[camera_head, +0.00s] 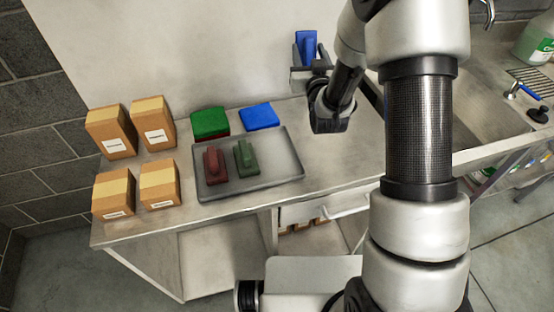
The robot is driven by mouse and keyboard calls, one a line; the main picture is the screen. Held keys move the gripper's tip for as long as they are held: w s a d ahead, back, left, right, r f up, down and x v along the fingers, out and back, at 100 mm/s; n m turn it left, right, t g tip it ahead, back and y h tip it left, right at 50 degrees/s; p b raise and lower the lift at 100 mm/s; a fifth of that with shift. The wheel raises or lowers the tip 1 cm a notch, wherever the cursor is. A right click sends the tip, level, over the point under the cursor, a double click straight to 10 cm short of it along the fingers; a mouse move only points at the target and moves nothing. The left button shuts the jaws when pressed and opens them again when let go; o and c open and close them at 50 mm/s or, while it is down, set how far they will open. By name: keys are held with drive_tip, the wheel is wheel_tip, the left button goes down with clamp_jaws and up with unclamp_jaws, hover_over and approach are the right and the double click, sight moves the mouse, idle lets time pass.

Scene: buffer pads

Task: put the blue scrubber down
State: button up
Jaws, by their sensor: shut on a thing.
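The blue scrubber (306,44) is held up at the back of the counter, near the wall. My gripper (308,68) is shut on it, and the grip itself shows only small and partly covered. The scrubber looks clear of the counter top, though its height is hard to judge. A blue pad (259,116) lies flat on the counter behind the tray, left of and below the held scrubber in the picture. A grey tray (285,163) holds a dark red scrubber (214,165) and a green scrubber (246,157) side by side, with bare room at its right.
A green pad (210,121) lies on a red layer (222,133) left of the blue pad. Several cardboard boxes (158,124) stand at the counter's left end. Bare counter lies right of the tray.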

drive_tip(key=s+a+f+n+g+b, duration=0.1)
drive_tip(key=s+a+f+g+b, duration=0.2)
drive_tip(key=a+f+g+b, duration=0.5)
drive_tip(key=s+f+n+g+b, duration=0.1)
drive_tip(key=s+g+b, duration=0.4)
drive_tip(key=s, duration=0.8)
drive_tip(key=shift+a+f+g, duration=0.4)
drive_tip(key=shift+a+g, duration=0.05)
drive_tip(key=shift+g, duration=0.05)
wheel_tip(320, 180, down, 10)
drive_tip(key=shift+r+b, duration=0.15)
drive_tip(key=shift+b, duration=1.1)
